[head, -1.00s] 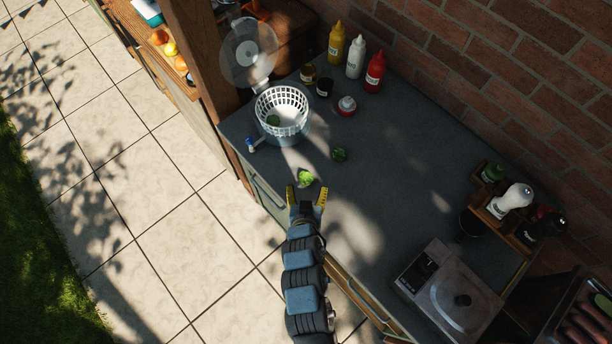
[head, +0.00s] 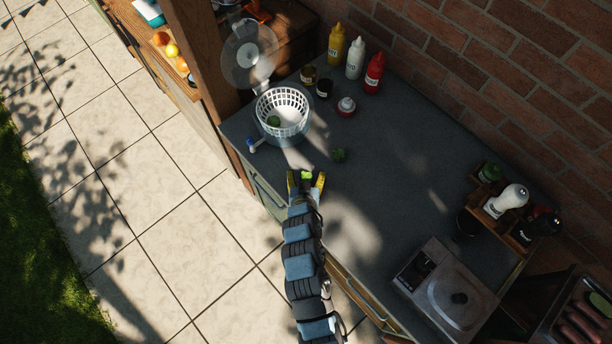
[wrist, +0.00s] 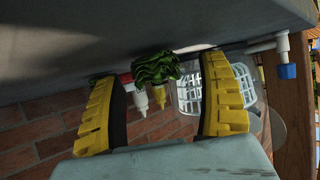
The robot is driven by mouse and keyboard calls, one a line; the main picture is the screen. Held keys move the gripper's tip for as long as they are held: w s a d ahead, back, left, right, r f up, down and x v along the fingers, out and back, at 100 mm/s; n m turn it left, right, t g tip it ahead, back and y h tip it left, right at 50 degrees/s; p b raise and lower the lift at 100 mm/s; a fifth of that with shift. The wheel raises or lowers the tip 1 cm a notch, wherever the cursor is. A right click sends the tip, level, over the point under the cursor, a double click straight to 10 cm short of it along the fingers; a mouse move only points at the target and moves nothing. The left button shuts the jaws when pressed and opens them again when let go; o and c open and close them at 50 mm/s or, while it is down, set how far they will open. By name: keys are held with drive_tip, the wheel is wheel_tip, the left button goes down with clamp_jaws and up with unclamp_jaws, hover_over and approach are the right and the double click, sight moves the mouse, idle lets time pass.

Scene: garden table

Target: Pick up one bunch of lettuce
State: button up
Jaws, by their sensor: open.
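A bright green bunch of lettuce (head: 306,175) lies on the grey counter near its front edge. It also shows in the wrist view (wrist: 156,68), between the two yellow fingers but beyond their tips. My gripper (head: 306,178) is open around or just short of this bunch; I see no finger touching it. In the wrist view the open gripper (wrist: 165,90) holds nothing. A second, darker bunch of lettuce (head: 338,155) lies on the counter a little farther back to the right. A third green piece (head: 273,121) is inside the white basket.
The white salad spinner basket (head: 283,97) stands behind my gripper, its clear lid (head: 249,54) farther back. A yellow bottle (head: 335,44), a white bottle (head: 355,58) and a red bottle (head: 374,71) line the wall. A scale (head: 450,290) sits at the right. The counter's middle is clear.

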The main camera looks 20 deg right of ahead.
drive_tip(key=c, duration=0.9)
drive_tip(key=shift+c, duration=0.2)
drive_tip(key=shift+r, duration=0.1)
drive_tip(key=shift+r, duration=0.65)
drive_tip(key=s+a+r+p, duration=0.2)
drive_tip(key=s+r+p, duration=0.3)
drive_tip(key=s+r, duration=0.6)
drive_tip(key=s, duration=0.2)
drive_tip(key=shift+s+a+r, duration=0.25)
drive_tip(key=shift+s+a, duration=0.1)
drive_tip(key=shift+s, duration=0.05)
